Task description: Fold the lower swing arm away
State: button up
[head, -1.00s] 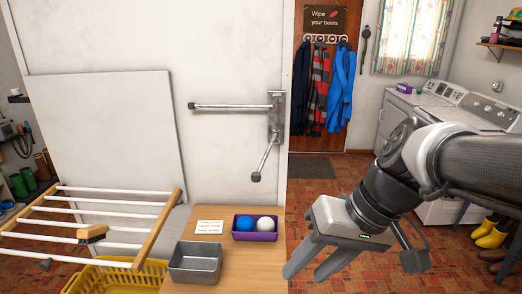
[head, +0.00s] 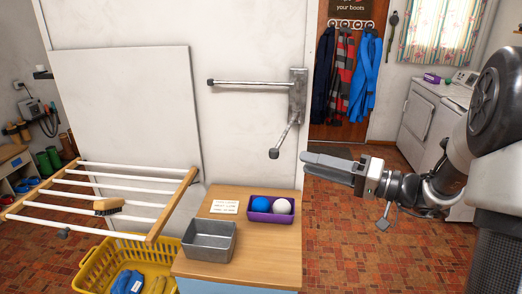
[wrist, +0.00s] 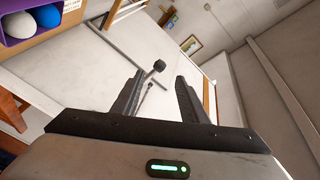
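The lower swing arm (head: 285,135) is a short metal bar with a dark knob at its end. It hangs down and slightly left from the wall bracket (head: 298,95). The upper swing arm (head: 250,84) sticks out to the left, nearly level. My gripper (head: 306,162) points left, just right of the lower arm's knob in the head view, apart from it as far as I can tell. In the wrist view, my gripper (wrist: 160,80) has its fingers spread with nothing held. A dark knob (wrist: 158,66) shows past the fingertips; the bar behind it is partly hidden.
A wooden-topped cabinet (head: 260,262) below holds a metal tin (head: 208,255), a card and a purple box (head: 271,217) with two balls. A drying rack (head: 150,215) with a brush stands left above a yellow basket (head: 95,270). Floor at right is clear.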

jog(key=p+x, duration=0.2)
jog(key=x, duration=1.2)
jog(key=shift+a, duration=0.35)
grip_shut()
